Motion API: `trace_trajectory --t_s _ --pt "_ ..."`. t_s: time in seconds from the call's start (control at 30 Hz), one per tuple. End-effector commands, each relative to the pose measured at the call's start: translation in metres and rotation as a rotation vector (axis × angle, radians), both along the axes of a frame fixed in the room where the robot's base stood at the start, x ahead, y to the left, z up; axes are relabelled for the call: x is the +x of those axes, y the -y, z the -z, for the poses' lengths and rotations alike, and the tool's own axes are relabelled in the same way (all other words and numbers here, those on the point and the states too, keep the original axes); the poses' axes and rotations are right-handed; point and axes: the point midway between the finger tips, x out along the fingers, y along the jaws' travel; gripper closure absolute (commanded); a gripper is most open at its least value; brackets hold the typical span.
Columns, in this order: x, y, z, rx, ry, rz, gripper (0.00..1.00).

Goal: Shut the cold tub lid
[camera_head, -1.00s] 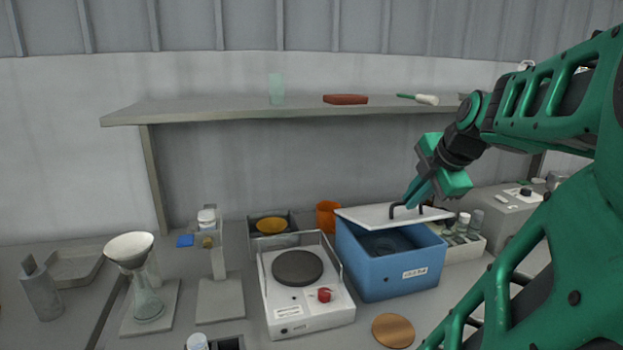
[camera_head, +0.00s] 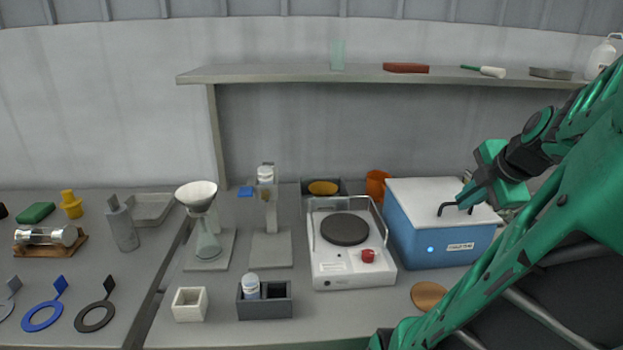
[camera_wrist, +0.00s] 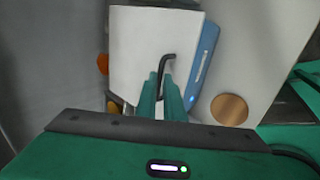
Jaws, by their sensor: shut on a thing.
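The cold tub (camera_head: 412,240) is a blue box with a label on its front, at the right of the bench in the head view. Its white lid (camera_head: 415,192) lies flat over the top, and no gap shows. A small light glows on the tub's front. My gripper (camera_head: 466,198) is shut on the black lid handle (camera_head: 446,207). In the wrist view my gripper's fingers (camera_wrist: 168,88) close around the handle (camera_wrist: 166,60), with the white lid (camera_wrist: 138,40) beyond. The lid's far right corner is partly hidden by my arm.
A hot plate (camera_head: 335,270) with a red knob stands close left of the tub. An orange cup (camera_head: 376,183) is behind it, and a copper-coloured disc (camera_head: 428,295) lies in front. A shelf (camera_head: 300,75) runs above the bench.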

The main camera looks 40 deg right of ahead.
Motion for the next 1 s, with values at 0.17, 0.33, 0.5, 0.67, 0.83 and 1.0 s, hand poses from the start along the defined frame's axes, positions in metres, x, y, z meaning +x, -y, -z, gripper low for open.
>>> trace_trajectory --t_s 0.17,0.33,0.5,0.67,0.83,1.0 --pt "-0.009 -0.005 0.015 0.040 -0.024 0.019 1.00" --pt "-0.009 -0.006 0.015 0.041 -0.024 0.018 0.74" --pt "-0.008 -0.006 0.013 0.038 -0.022 0.015 0.74" --pt "-0.013 -0.008 0.003 0.032 -0.018 0.016 0.74" --pt "-0.027 -0.016 -0.022 0.027 -0.016 0.016 0.74" --pt "-0.044 -0.026 -0.049 0.026 -0.016 0.017 0.74"
